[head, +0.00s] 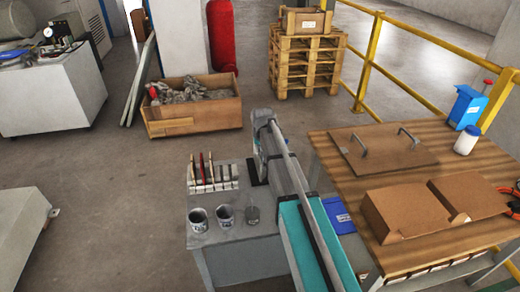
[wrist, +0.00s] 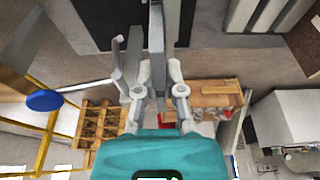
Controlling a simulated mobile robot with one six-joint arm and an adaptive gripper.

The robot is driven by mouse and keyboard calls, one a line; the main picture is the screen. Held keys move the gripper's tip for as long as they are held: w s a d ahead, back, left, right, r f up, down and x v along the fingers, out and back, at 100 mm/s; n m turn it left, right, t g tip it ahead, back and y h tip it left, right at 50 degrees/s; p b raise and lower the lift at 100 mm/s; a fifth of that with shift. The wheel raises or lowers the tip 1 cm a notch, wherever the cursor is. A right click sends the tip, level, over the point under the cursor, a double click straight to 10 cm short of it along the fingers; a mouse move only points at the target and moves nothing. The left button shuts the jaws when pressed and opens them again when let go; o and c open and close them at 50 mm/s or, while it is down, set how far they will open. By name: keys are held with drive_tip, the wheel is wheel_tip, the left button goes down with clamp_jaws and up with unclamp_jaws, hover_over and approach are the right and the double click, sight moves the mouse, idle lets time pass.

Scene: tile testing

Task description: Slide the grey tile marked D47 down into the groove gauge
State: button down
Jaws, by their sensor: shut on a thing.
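My gripper (wrist: 158,72) points down over the grey bench and its two fingers are shut on a narrow grey piece, taken as the tile (wrist: 156,30), seen edge-on between them. The D47 marking cannot be read. Dark upright parts stand close beside the tile in the wrist view, probably the groove gauge (wrist: 133,50); whether the tile is inside its groove or only beside it cannot be told. In the head view my arm covers most of this spot, and only a black base (head: 256,172) shows beside it.
A white rack (head: 213,187) with several upright tiles stands on the grey bench (head: 233,250), with metal cups (head: 198,219) in front. A blue booklet (head: 340,215) lies right of my arm. The wooden table (head: 330,170) at right holds a handled board (head: 375,150) and a cardboard box (head: 405,212).

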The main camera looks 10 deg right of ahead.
drive_tip(key=shift+f+b, duration=0.45)
drive_tip(key=shift+f, duration=0.1)
idle(0.4)
drive_tip(key=c, duration=0.7)
unclamp_jaws()
drive_tip(key=shift+r, duration=0.2)
drive_tip(key=p+v, duration=0.1)
drive_tip(key=p, duration=0.1)
drive_tip(key=p+v, duration=0.1)
drive_tip(key=v, duration=0.1)
drive_tip(key=shift+w+r+p, duration=0.25)
drive_tip(key=shift+w+p, duration=0.1)
drive_tip(key=s, duration=0.6)
drive_tip(key=s+r+p, duration=0.1)
drive_tip(key=s, duration=0.3)
drive_tip(key=shift+s, duration=0.1)
